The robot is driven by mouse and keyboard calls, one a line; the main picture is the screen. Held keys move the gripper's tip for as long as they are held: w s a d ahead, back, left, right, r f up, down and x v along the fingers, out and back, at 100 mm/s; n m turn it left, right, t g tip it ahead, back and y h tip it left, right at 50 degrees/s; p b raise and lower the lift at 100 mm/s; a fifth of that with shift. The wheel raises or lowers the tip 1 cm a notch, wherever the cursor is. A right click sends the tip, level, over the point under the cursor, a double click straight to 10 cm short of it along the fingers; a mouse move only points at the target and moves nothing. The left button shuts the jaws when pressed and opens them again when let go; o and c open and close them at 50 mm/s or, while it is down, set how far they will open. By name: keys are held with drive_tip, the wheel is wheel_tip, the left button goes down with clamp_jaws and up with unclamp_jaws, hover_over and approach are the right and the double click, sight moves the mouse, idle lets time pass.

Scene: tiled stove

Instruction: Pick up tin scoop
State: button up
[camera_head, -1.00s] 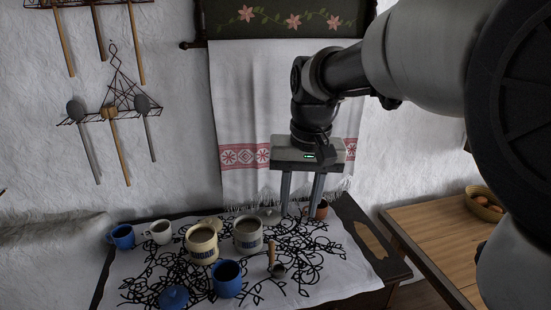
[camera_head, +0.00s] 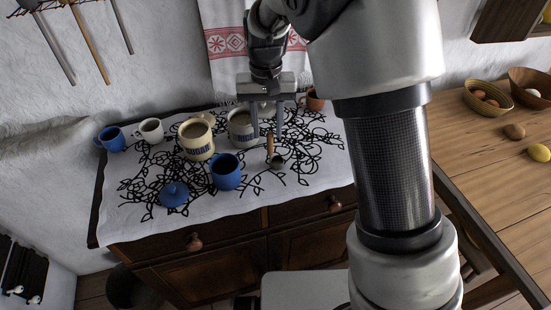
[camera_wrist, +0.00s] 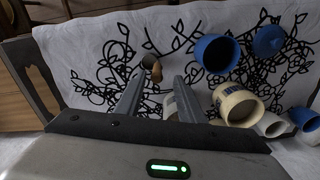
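The tin scoop (camera_head: 276,161) lies on the white, black-patterned cloth. It has a small dark metal bowl and a wooden handle. In the head view its handle points toward the back, to the fingers. My gripper (camera_head: 267,133) is open and empty, pointing down, with its fingertips just above or around the handle end. The wrist view shows the scoop (camera_wrist: 150,61) between and ahead of the two open fingers (camera_wrist: 159,76), apart from both. Its exact height gap to the fingertips cannot be told.
A grey-white crock (camera_head: 241,130) stands close left of the fingers, the cream sugar crock (camera_head: 196,142) beyond it. A blue mug (camera_head: 226,172) is left of the scoop. A blue lid (camera_head: 174,194) lies at front left. A clay pot (camera_head: 315,101) stands behind right. Cloth right of the scoop is clear.

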sight(270, 153)
drive_tip(key=shift+s+d+f, duration=0.1)
drive_tip(key=shift+d+f, duration=0.05)
drive_tip(key=shift+f, duration=1.35)
drive_tip(key=shift+s+d+f, duration=0.1)
drive_tip(key=shift+d+f, duration=0.05)
drive_tip(key=shift+f, duration=1.35)
clamp_jaws()
